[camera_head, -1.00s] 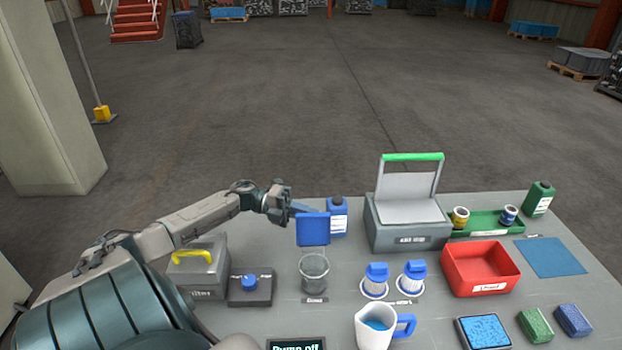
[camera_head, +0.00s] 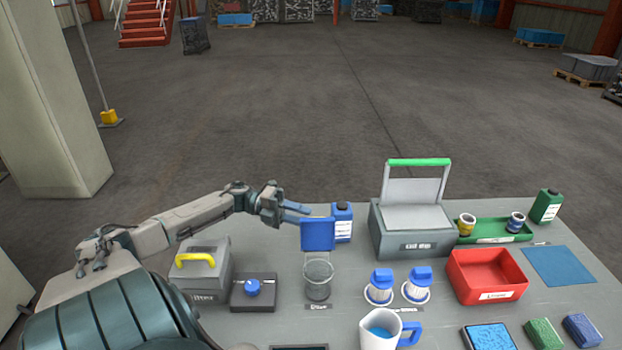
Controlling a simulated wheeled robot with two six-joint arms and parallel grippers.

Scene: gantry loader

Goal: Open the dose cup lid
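The dose cup (camera_head: 318,283) is a clear round cup on the grey table, with a small label in front of it. Its blue lid (camera_head: 317,235) stands upright at the cup's back edge, so the cup's mouth is uncovered. My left gripper (camera_head: 298,211) is just behind and left of the lid's top edge, with its bluish fingers pointing right. It holds nothing that I can see. The fingers are too small to tell how far apart they are. My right gripper is not in view.
A blue bottle (camera_head: 342,222) stands right behind the lid. A box with a blue knob (camera_head: 253,288) and a grey case with a yellow handle (camera_head: 196,260) are at left. Blue-capped filters (camera_head: 380,287), a white jug (camera_head: 379,330) and a red bin (camera_head: 486,278) are at right.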

